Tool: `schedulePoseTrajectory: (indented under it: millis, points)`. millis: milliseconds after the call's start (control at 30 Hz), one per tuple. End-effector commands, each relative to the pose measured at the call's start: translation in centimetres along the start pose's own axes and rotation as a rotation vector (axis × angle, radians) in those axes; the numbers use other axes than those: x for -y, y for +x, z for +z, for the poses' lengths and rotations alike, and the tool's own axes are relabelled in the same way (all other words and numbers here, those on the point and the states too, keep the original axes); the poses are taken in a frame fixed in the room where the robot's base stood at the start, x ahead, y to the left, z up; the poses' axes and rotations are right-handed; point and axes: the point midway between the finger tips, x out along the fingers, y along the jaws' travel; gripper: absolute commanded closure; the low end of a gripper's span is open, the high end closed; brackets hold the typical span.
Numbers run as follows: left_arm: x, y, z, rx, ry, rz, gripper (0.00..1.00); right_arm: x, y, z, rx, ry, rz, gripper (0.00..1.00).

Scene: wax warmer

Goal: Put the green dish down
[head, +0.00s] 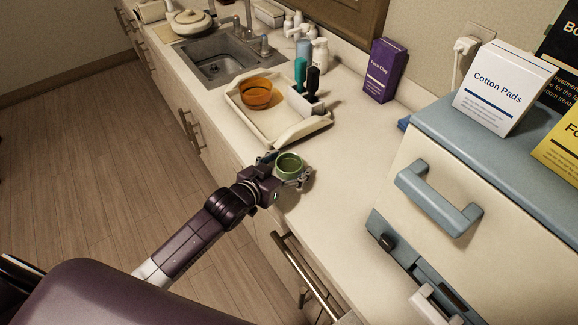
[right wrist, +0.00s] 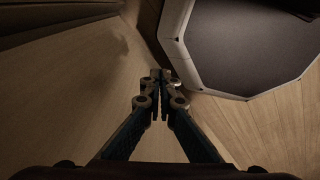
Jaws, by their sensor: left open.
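The green dish (head: 289,163) is at the front part of the counter (head: 325,205), just in front of the cream tray (head: 262,128); it looks upright. My left gripper (head: 283,171) is open, with one finger at the dish's far left side and the other at its right side. I cannot tell whether the fingers touch the dish. My right gripper (right wrist: 160,76) shows only in the right wrist view; its fingertips are together with nothing between them, over the wood floor.
The tray holds an orange bowl (head: 257,93) and a holder with teal and black items. A purple box (head: 384,70) stands by the wall. A large cream and blue unit (head: 415,165) with a handle fills the right. Bare counter lies between it and the dish.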

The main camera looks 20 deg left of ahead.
Motion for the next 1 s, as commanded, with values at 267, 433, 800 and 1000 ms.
schedulePoseTrajectory:
  millis: [267,433,800,1000]
  points:
    - [0.0,0.0,0.0,0.0,0.0,0.0,0.5,-0.4,-0.1,2.0,0.028,-0.004,0.004,1.0]
    - [0.0,0.0,0.0,0.0,-0.001,0.0,0.69,-0.7,-0.1,1.9,0.026,-0.006,0.008,1.0]
    - [0.0,-0.1,-0.2,-0.001,0.0,-0.001,0.82,-0.8,0.0,1.1,0.015,-0.006,0.009,1.0]
    - [0.1,-0.7,-1.9,-0.006,0.001,-0.001,0.82,-0.8,0.1,1.1,0.014,-0.006,0.009,1.0]
